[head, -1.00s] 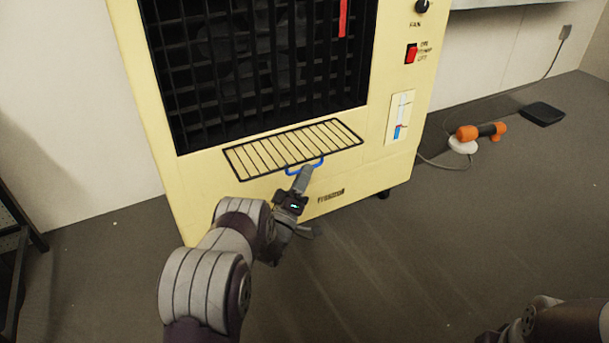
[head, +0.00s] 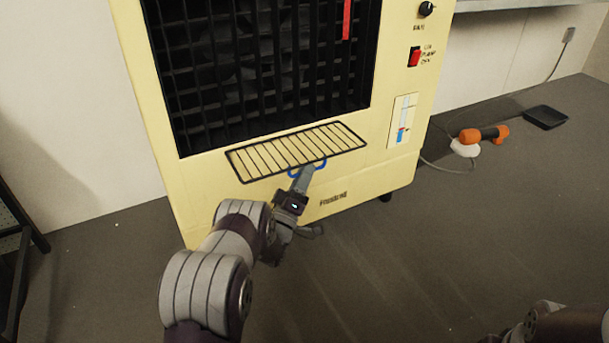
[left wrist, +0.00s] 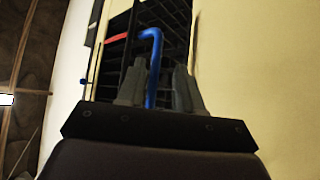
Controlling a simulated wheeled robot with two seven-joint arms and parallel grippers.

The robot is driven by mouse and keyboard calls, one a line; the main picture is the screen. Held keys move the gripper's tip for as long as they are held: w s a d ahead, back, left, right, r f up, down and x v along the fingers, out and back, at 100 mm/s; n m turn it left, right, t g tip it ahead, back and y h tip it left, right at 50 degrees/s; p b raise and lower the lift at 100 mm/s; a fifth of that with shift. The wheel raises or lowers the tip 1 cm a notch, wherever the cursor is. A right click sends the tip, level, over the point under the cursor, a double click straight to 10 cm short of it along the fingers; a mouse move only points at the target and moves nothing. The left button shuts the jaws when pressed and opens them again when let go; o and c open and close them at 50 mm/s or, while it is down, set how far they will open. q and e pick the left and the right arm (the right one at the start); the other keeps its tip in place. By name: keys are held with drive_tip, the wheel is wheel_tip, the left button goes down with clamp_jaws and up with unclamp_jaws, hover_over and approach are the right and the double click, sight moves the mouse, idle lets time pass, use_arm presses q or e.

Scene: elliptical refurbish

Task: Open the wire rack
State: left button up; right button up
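The wire rack (head: 262,158) is a black-framed slatted panel low on the front of the cream cabinet, below its dark grille. A blue handle (head: 292,172) sits at its lower edge; it also shows in the left wrist view (left wrist: 151,60). My left gripper (head: 305,172) is at the handle, its fingertips overlapping it. In the left wrist view, the blue bar passes between the two fingers (left wrist: 160,85), close to the left finger, and the fingers look spread apart. Contact is unclear. My right gripper is not in view; only part of the right arm shows at lower right.
The cream cabinet (head: 395,170) stands against the wall, with a red switch (head: 415,56) and a knob (head: 426,9). An orange-and-black tool (head: 483,134) and a dark flat box (head: 545,117) lie on the floor at right. The floor before the cabinet is clear.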

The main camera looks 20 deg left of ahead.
use_arm(q)
drive_tip(key=shift+d, duration=0.1)
drive_tip(key=shift+s+f, duration=0.15)
drive_tip(key=shift+s, duration=0.1)
drive_tip(key=p+v, duration=0.4)
drive_tip(key=v, duration=0.8)
drive_tip(key=shift+s, duration=0.1)
